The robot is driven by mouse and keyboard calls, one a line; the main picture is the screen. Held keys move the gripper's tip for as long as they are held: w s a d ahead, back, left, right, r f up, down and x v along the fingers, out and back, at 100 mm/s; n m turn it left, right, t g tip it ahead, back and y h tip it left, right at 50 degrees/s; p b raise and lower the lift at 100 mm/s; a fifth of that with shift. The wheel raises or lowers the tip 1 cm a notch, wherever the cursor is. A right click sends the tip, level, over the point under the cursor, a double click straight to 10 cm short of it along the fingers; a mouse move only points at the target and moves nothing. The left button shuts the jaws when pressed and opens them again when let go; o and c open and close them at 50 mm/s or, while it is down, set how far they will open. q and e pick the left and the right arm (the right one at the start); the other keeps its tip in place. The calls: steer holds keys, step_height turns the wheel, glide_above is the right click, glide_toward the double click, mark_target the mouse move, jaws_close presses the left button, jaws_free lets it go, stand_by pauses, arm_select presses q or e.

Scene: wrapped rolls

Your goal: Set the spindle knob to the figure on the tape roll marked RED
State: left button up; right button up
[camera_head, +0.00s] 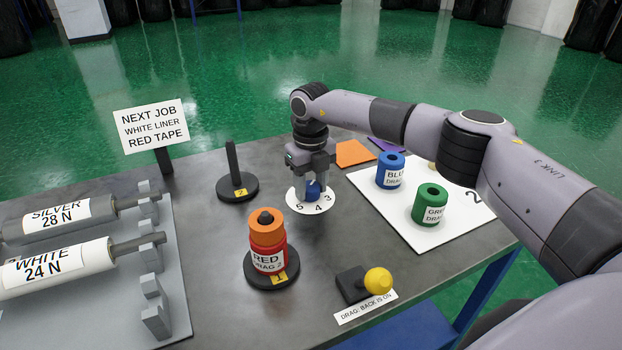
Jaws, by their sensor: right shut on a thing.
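The knob sits on a round white dial (300,206), where 5, 4 and 3 show along the near edge; the gripper hides the rest, and the knob's pointer setting cannot be read. The red tape roll (267,258), marked RED with a drag figure that looks like 2, is on a post with a round black base (258,279). An orange roll (267,232) sits on top of it. My left gripper is out of view.
An empty post (233,165) stands behind left. A yellow-ball lever (378,281) is at the front. Blue (390,172) and green (430,205) rolls stand on a white board (440,237). SILVER (58,214) and WHITE (45,269) rolls lie left. A job sign (150,125) stands behind.

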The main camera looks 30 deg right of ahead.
mark_target(311, 186)
steer(key=shift+r+m+p, duration=0.1)
steer(key=shift+m+p, duration=0.2)
steer(key=shift+m, duration=0.6)
steer(key=shift+w, duration=0.1)
steer(key=o, duration=1.1)
steer(key=shift+c, duration=0.2)
step_height(311, 186, up, 7)
steer(key=shift+r+b, duration=0.1)
steer(key=shift+b, duration=0.2)
